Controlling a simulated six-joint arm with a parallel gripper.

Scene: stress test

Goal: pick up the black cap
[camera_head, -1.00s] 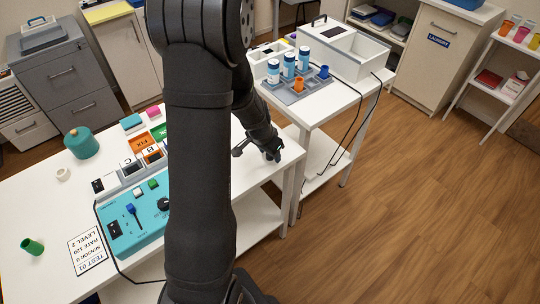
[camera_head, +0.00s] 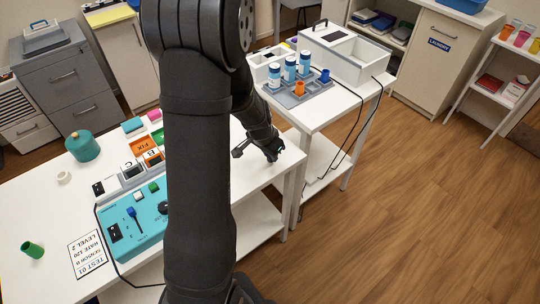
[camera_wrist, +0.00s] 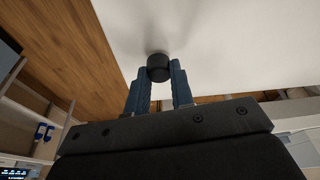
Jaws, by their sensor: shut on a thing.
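The black cap (camera_wrist: 159,67) is a short dark cylinder, held between the tips of my gripper (camera_wrist: 157,76) in the wrist view. The two blue-grey fingers are shut on its sides. The white table top fills the view behind it; I cannot tell whether the cap still touches the table. In the head view my gripper (camera_head: 272,152) points down over the right end of the white table (camera_head: 262,167), and the cap cannot be made out there.
A teal control box (camera_head: 133,228) with a cable stands left of my arm. A teal pot (camera_head: 83,146) and a green cup (camera_head: 32,249) are farther left. A second table holds a grey rack (camera_head: 298,96) of bottles and a white box (camera_head: 345,52). The table around my gripper is clear.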

